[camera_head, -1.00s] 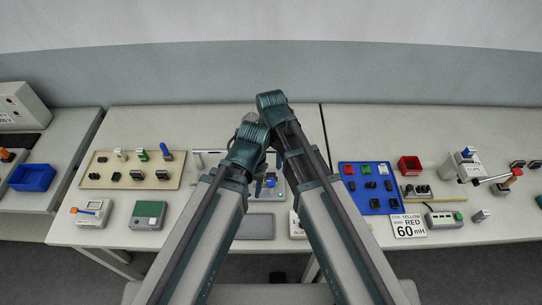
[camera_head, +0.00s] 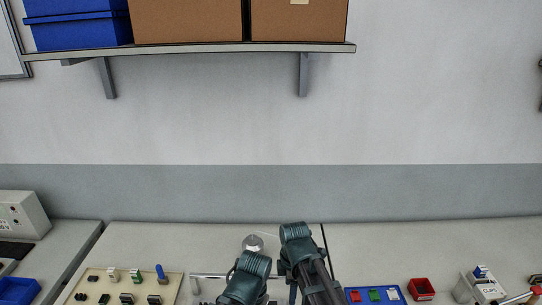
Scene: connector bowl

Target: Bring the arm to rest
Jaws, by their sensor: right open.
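My two arms rise side by side from the bottom middle of the head view. The right arm's dark teal upper joint (camera_head: 296,240) stands a little higher than the left arm's joint (camera_head: 250,270). A dark part of my right gripper (camera_head: 292,292) shows small at the bottom edge between the arms; it is open, and I see nothing held in it. Its fingertips are mostly hidden or cut off. My left gripper is hidden behind its arm or below the picture.
The bench's beige board (camera_head: 120,280) with connectors lies left, the blue board (camera_head: 352,295) and red bin (camera_head: 421,289) right. A round grey-white thing (camera_head: 253,243) stands behind the arms. A wall shelf (camera_head: 200,48) holds blue and brown boxes. The bench's back strip is mostly clear.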

